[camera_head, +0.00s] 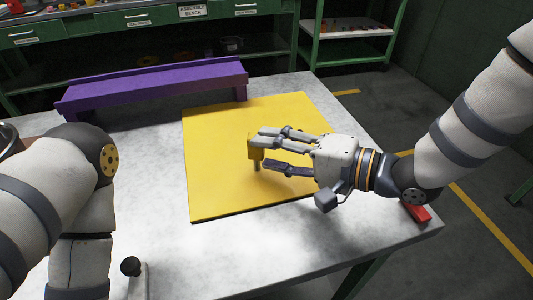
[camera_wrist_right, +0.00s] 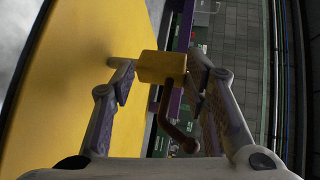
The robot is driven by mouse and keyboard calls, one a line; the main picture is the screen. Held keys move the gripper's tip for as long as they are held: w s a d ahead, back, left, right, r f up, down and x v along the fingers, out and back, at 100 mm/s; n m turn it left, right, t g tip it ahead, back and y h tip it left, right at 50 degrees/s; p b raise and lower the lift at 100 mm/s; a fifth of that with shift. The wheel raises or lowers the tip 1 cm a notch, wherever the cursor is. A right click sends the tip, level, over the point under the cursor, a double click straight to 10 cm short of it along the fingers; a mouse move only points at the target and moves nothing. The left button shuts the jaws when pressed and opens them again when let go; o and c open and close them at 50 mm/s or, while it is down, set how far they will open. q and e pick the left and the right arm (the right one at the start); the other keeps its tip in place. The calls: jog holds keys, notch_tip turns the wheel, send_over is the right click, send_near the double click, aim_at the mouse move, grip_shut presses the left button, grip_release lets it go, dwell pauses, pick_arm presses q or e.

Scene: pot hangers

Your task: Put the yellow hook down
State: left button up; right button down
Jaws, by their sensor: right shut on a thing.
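The yellow hook (camera_head: 255,148) is a yellow block with a dark metal hook below it. It is in my right gripper (camera_head: 262,150), over the yellow board (camera_head: 215,185) that lies on the table. The right wrist view shows the yellow block (camera_wrist_right: 162,67) between the two finger pads of my right gripper (camera_wrist_right: 160,85), with the curved dark hook hanging off it. I cannot tell whether the hook's lower end touches the board. My left arm comes in at the left of the head view, but its gripper is out of frame.
A purple rail (camera_head: 155,85) stands along the back of the grey table (camera_head: 150,165). A red thing (camera_head: 416,211) lies at the right edge. Part of a round pot (camera_head: 8,138) shows at the far left. A green bench (camera_head: 140,22) and shelf (camera_head: 350,30) stand behind.

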jog(key=shift+s+d+r, duration=0.15)
jog(key=shift+s, duration=0.1)
jog(key=shift+w+d, duration=0.1)
jog(key=shift+w, duration=0.1)
jog(key=shift+w+f, duration=0.15)
jog(key=shift+f, duration=0.05)
jog(key=c, duration=1)
grip_release()
jog(key=shift+r, duration=0.1)
pick_arm(q)
jog(key=shift+w+d+r, duration=0.15)
jog(key=shift+w+d, duration=0.05)
jog(key=shift+w, duration=0.1)
pick_arm(e)
jog(key=shift+o, duration=0.3)
